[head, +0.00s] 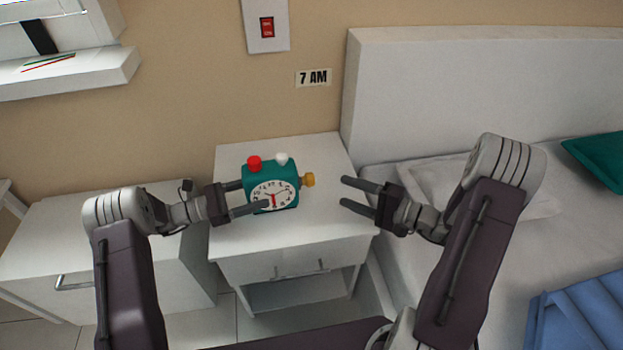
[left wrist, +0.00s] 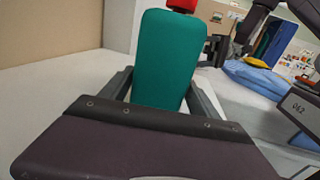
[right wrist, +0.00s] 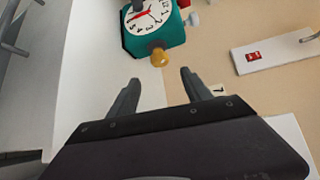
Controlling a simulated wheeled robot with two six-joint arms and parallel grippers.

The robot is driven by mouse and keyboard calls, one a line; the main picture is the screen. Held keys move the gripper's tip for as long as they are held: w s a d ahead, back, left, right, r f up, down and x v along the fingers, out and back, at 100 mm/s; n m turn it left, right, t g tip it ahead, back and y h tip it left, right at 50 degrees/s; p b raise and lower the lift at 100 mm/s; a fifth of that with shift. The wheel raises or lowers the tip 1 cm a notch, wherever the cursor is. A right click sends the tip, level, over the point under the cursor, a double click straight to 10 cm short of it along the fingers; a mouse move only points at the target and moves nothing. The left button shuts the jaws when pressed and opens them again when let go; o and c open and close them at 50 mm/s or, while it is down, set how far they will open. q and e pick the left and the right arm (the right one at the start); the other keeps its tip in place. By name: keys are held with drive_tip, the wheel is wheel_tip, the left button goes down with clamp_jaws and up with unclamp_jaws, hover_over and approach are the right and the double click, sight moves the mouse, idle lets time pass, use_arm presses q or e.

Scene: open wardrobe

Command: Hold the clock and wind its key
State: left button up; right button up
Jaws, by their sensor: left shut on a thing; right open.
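A teal clock (head: 262,174) with a white dial, a red knob and a white knob on top is over the white nightstand (head: 325,226). Its yellow key (head: 308,180) sticks out of its right side. My left gripper (head: 252,197) is shut on the clock from the left, one finger in front of the dial and one behind. In the left wrist view the clock's teal side (left wrist: 168,60) stands between the fingers. My right gripper (head: 344,191) is open and empty, to the right of the key. In the right wrist view the key (right wrist: 159,58) lies ahead of the open fingers, apart from them.
A bed with a white headboard (head: 480,95), teal pillow (head: 598,158) and blue folded cloth (head: 578,315) is at the right. A white cabinet (head: 95,232) stands at the left. A red switch (head: 267,27) and a "7 AM" sign (head: 314,78) are on the wall.

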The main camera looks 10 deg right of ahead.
sight(311, 179)
drive_tip(key=x, duration=1.2)
drive_tip(key=shift+a, duration=0.1)
drive_tip(key=shift+c, duration=0.3)
clamp_jaws()
drive_tip(key=shift+g, duration=0.3)
